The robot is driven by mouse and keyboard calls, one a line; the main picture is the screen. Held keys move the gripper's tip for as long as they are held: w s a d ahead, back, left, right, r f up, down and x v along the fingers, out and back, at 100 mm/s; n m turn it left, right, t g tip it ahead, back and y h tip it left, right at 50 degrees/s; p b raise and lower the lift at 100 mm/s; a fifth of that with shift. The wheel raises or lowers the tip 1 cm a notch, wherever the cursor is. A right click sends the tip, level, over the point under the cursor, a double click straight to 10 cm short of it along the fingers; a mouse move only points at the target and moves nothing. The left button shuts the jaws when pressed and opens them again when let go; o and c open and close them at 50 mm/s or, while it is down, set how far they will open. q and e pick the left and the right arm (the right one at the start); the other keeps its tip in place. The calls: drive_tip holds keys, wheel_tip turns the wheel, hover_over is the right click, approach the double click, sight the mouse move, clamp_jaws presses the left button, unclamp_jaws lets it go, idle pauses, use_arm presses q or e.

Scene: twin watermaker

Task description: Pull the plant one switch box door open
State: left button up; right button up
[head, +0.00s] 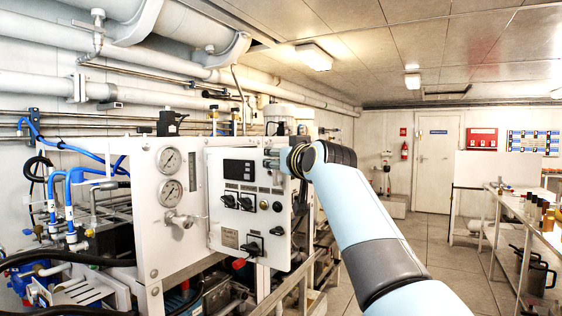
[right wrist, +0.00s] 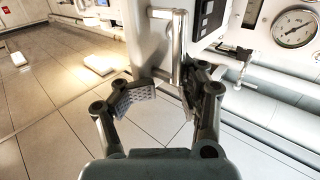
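The switch box (head: 240,205) is a white box with a dark display, black rotary switches and small buttons on its face, beside the gauge panel. Its front face looks flush; I see no open gap. My right gripper (head: 273,158) is at the upper right of that face, partly hidden by my own wrist. In the right wrist view, my right gripper (right wrist: 168,88) is open, its two fingers apart. A shiny metal bar handle (right wrist: 178,50) on the box lies just beyond and between the fingertips, closer to the right finger. Contact cannot be told. My left gripper is not in view.
Two round gauges (head: 171,175) are on the white panel left of the box, with a valve below. Blue hoses (head: 75,180) and pipes crowd the left. A metal rail (head: 300,285) runs below the box. A bench (head: 530,225) stands at right; the floor between is clear.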

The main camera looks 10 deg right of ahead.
wheel_tip(320, 180, up, 9)
drive_tip(key=shift+r, duration=0.15)
idle(0.5)
